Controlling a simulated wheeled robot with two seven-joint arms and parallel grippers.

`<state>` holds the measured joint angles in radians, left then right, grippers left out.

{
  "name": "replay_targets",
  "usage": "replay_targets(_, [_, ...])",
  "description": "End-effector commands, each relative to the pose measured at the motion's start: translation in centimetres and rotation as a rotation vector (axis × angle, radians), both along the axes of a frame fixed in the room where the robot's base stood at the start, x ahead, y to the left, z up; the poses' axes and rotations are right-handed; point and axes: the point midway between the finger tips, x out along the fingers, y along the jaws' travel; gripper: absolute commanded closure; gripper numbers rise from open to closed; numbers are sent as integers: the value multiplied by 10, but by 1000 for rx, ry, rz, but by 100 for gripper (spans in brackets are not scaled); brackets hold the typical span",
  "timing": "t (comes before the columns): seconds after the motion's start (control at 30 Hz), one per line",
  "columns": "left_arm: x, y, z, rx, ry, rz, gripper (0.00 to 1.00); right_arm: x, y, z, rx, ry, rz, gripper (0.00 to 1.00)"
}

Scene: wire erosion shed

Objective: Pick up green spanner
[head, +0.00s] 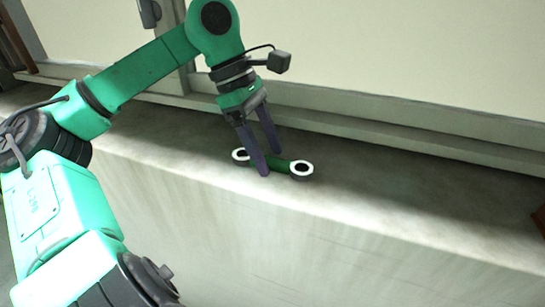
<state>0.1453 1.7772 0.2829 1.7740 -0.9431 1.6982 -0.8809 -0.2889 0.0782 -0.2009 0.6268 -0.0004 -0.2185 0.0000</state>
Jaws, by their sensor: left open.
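The green spanner (281,165) lies on a grey concrete ledge (400,205), with a pale ring at each end. Its left ring (240,155) is partly next to a finger, and its right ring (301,169) shows clear. My left gripper (270,163) is open above the spanner's handle, pointing down. One dark finger is in front of the handle and covers part of it; the other is behind it. I cannot tell whether the fingers touch the spanner. My right gripper is not in view.
A pale wall or panel with a low sill (400,140) runs behind the ledge. The ledge drops off along its front edge. The ledge to the right of the spanner is clear, up to a reddish-brown object (539,220) at the right picture edge.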

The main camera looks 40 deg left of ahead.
Motion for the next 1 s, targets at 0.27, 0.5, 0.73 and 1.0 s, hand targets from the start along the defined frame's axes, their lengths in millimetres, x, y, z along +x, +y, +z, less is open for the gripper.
replay_targets(0.27, [0, 0, -1, 0, 0, 1, 67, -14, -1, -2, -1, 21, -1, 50])
replay_targets(0.5, [0, 0, -1, 0, -1, 1, 100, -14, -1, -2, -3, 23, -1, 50])
replay_targets(0.73, [0, 0, 1, 1, 0, 2, 100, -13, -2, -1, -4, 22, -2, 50])
replay_targets(1.0, [1, 1, 54, 8, -1, 7, 100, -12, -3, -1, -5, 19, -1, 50])
